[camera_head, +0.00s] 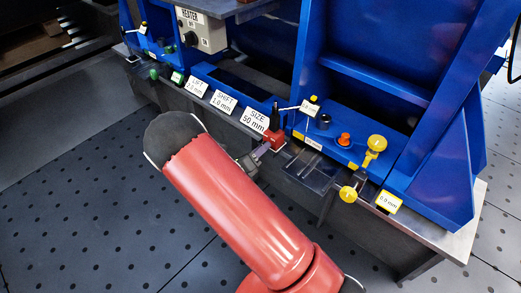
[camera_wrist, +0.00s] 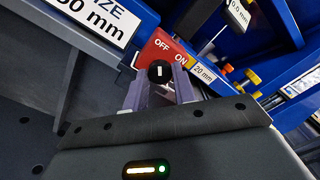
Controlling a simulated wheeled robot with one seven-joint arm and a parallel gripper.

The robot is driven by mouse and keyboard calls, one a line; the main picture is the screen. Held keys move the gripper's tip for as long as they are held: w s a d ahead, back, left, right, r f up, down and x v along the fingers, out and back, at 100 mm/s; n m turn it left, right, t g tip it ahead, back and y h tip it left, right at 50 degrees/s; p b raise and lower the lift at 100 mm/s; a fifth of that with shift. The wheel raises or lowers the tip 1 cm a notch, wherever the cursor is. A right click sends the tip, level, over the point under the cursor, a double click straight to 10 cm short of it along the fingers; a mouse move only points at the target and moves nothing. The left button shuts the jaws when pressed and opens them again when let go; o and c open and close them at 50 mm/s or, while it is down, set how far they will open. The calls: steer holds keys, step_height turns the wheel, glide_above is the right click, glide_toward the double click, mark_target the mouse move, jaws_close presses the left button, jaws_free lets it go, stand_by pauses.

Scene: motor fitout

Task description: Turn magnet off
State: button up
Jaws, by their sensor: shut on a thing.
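The magnet is a small red block (camera_head: 276,141) on the front edge of the blue fixture. In the wrist view the red block (camera_wrist: 151,50) carries white OFF and ON lettering. Its round black knob (camera_wrist: 160,71) has a short white mark that stands about upright in the picture; OFF lies above it and ON to its upper right. My gripper (camera_wrist: 160,83) has its two pale fingers on either side of the knob, shut on it. In the head view my gripper (camera_head: 262,151) reaches the red block from the left; the knob is hidden there.
A SIZE 50 mm label (camera_head: 255,121) stands left of the block. Right of it are yellow knobs (camera_head: 376,143) and a 0.0 mm label (camera_head: 389,202). A heater box (camera_head: 201,31) is at the upper left. The dark floor (camera_head: 80,190) at left is clear.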

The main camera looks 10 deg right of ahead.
steer(key=shift+f+m+b, duration=0.1)
steer(key=shift+m+b, duration=2.9)
steer(key=shift+m, duration=4.9)
steer(key=o, duration=1)
steer(key=shift+s+a, duration=0.1)
steer(key=v, duration=0.7)
steer(key=shift+s+a+p, duration=0.2)
steer(key=shift+a+p, duration=0.05)
steer(key=shift+p, duration=0.2)
